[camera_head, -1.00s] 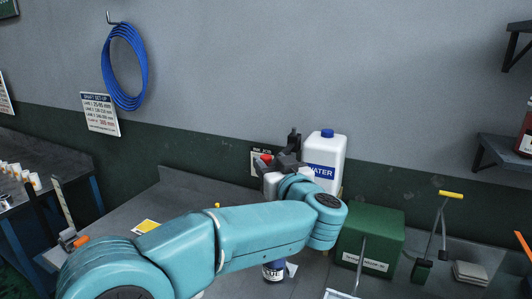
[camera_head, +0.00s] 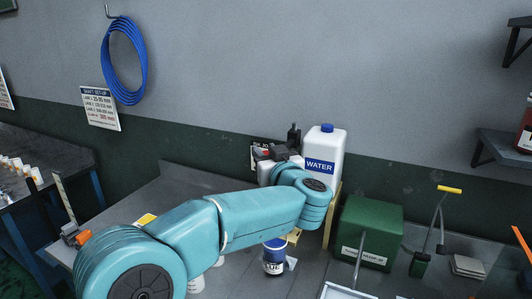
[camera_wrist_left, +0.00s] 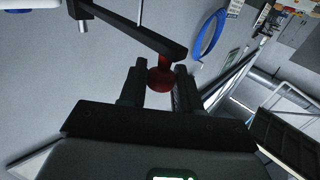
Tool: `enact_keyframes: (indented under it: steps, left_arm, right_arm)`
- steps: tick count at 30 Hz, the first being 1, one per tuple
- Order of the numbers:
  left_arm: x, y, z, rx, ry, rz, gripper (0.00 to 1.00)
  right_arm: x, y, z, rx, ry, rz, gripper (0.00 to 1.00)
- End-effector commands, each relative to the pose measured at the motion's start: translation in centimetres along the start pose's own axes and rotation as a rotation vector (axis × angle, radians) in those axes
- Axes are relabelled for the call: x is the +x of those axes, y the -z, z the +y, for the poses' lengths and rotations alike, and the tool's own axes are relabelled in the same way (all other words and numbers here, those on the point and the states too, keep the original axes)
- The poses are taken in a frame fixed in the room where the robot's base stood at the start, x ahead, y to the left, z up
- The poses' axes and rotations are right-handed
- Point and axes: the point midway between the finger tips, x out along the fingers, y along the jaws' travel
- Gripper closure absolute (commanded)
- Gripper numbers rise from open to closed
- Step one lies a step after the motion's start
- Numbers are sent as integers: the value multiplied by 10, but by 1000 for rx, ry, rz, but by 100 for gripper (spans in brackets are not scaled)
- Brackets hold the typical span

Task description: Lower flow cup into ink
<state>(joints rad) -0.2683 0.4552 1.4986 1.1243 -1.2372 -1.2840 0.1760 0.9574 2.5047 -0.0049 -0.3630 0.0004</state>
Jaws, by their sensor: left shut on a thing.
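My left arm reaches in from the lower left, and its gripper (camera_head: 264,154) is near the back wall, left of the water jug. In the left wrist view, the fingers (camera_wrist_left: 160,86) are shut on a red round piece (camera_wrist_left: 160,74) joined to a dark bar. It looks like the grip of the flow cup; the cup's bowl cannot be made out. A blue-labelled jar (camera_head: 273,261), likely the ink, stands on the bench below my forearm, and its upper part shows blue with a pale rim. My right gripper is not in view.
A white water jug (camera_head: 321,165) stands by the wall behind my wrist. A green box (camera_head: 369,230) and a yellow-handled tool (camera_head: 449,189) are to the right. A yellow card (camera_head: 146,220) lies on the bench left. A white cup (camera_head: 196,285) is partly hidden under my arm.

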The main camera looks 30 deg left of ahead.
Motion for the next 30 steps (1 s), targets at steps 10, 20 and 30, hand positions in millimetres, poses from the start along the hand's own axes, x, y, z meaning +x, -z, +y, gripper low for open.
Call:
enact_keyframes:
  steps: [10, 20, 30]
  left_arm:
    - [0, -80, 0, 6, 1, -2, 100]
    - [0, -164, 0, 4, 1, -3, 100]
    - [0, -200, 0, 1, 1, -2, 100]
  right_arm:
    - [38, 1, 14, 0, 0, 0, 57]
    - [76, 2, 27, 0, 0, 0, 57]
    - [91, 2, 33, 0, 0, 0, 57]
